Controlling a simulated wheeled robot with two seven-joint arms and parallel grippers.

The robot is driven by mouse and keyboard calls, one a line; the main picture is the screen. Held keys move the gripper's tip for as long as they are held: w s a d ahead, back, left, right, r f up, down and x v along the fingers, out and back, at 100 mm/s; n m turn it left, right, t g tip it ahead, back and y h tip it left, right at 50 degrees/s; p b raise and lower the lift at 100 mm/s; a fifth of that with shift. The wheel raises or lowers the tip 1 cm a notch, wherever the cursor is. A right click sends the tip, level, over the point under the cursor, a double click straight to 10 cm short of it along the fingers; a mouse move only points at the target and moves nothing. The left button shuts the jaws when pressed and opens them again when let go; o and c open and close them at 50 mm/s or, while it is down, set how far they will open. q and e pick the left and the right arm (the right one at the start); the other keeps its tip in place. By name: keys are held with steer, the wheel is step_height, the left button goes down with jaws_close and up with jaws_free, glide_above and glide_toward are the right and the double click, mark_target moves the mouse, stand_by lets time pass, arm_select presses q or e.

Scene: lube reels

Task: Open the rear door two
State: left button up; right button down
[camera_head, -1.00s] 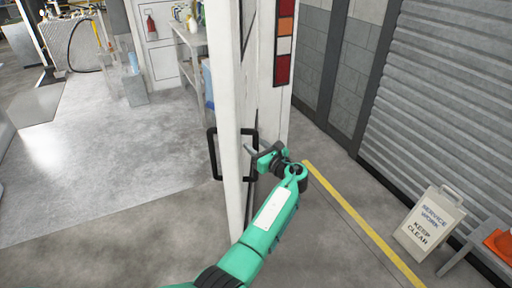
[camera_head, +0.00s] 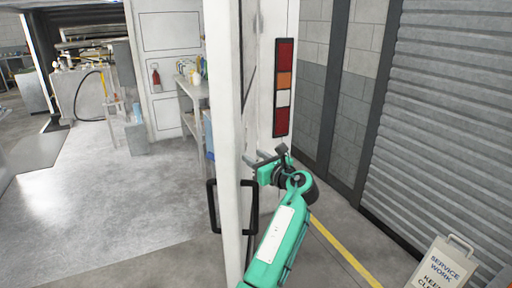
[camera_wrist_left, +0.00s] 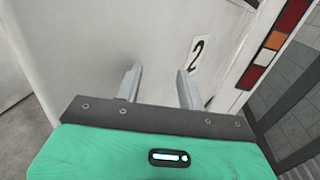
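The white rear door (camera_head: 224,120) stands swung out, seen nearly edge-on in the head view. A black loop handle (camera_head: 213,206) shows at its edge, below my gripper. My left gripper (camera_head: 252,160) is on the door's right side, its fingertips close to the door; I cannot tell if they touch. In the left wrist view, the two fingers of my left gripper (camera_wrist_left: 159,82) are apart with nothing between them. They point at a white panel (camera_wrist_left: 90,50) bearing a black "2" label (camera_wrist_left: 197,52). My right gripper is not in view.
A red, orange and white reflector strip (camera_head: 283,88) is on the white body right of the door. A "Service work keep clear" sign (camera_head: 443,265) stands at lower right, near the grey shutter (camera_head: 450,120). Open floor (camera_head: 110,200) lies left of the door.

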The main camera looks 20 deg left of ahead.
arm_select(q)
step_height(320, 180, up, 5)
steer(key=shift+f, duration=0.1)
steer(key=shift+c, duration=0.5)
